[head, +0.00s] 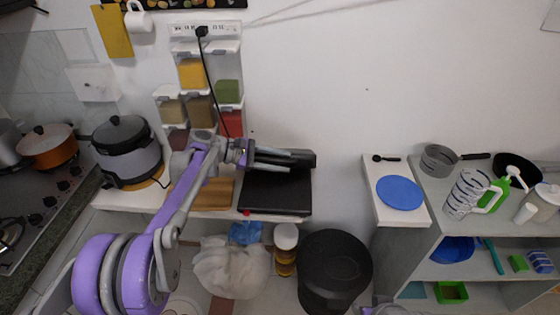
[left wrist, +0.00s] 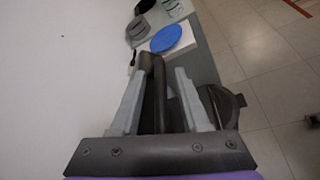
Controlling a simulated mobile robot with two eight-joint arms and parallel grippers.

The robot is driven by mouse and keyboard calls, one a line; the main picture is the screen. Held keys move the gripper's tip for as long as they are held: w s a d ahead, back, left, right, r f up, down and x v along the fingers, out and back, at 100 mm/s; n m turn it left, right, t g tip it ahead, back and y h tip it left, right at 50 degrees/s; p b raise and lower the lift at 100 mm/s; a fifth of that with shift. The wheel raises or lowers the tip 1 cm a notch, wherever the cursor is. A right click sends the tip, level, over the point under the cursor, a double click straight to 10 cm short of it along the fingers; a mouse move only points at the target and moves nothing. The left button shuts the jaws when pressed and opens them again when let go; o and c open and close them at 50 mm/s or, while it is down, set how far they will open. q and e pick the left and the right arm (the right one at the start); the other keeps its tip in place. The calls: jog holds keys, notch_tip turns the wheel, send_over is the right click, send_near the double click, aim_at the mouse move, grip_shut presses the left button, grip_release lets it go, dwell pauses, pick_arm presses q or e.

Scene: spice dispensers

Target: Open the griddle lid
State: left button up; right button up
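The black griddle (head: 275,197) sits on the white counter below the spice dispensers in the head view.
A rice cooker (head: 126,150) stands left of the griddle. Spice dispensers (head: 208,85) hang on the wall above, with a black cable (head: 208,70) hanging down. A black bin (head: 335,270) stands below right. A blue plate (head: 399,192) lies on the right-hand shelf unit, across a gap.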

pick_arm(q)
jog(key=v, duration=1.1)
jog(key=shift+b, duration=0.4)
jog(key=shift+d, duration=0.1)
